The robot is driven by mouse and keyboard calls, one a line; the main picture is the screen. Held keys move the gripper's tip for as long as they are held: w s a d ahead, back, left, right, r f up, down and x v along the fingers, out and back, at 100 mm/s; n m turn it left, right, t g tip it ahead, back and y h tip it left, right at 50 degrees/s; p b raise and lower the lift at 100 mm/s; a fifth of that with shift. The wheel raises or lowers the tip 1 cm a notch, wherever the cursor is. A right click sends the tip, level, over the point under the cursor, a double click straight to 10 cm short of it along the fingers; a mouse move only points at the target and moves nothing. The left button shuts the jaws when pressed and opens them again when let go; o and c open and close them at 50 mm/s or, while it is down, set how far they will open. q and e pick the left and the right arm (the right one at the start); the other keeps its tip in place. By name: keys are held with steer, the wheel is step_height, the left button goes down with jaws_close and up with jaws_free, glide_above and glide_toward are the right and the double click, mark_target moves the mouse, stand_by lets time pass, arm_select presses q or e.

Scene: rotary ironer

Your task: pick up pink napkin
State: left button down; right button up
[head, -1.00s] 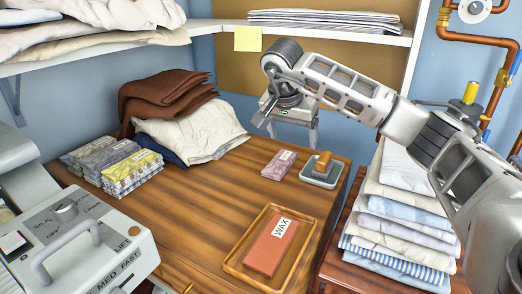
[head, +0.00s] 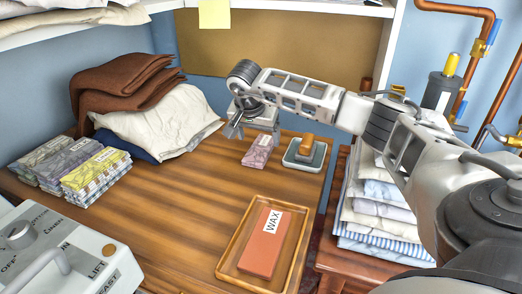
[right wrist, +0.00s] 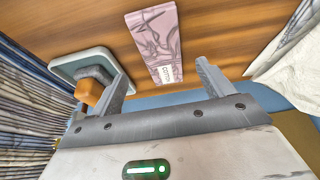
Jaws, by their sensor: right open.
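The pink napkin (head: 258,152) is a small folded piece with a white label, lying on the wooden table near its back edge. It also shows in the right wrist view (right wrist: 155,38), beyond the fingers and roughly in line with the gap between them. My right gripper (head: 250,134) is open and empty, above and beside the napkin, partly overlapping it in the head view. In the right wrist view its two fingers (right wrist: 162,80) are spread apart, with the napkin not between them. My left gripper is not in view.
A grey dish with an orange-handled block (head: 304,152) sits just right of the napkin. A wooden tray with a WAX block (head: 262,242) lies nearer. A pile of cream and brown cloth (head: 165,125) and folded napkins (head: 68,168) are left. Stacked linens (head: 380,200) stand right.

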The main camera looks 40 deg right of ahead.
mark_target(261, 148)
steer(key=x, duration=0.5)
steer(key=shift+w+d, duration=0.1)
steer(key=shift+w, duration=0.1)
steer(key=shift+r, duration=0.1)
steer(key=c, duration=1.1)
steer(key=shift+o, duration=0.2)
steer(key=shift+r, duration=0.15)
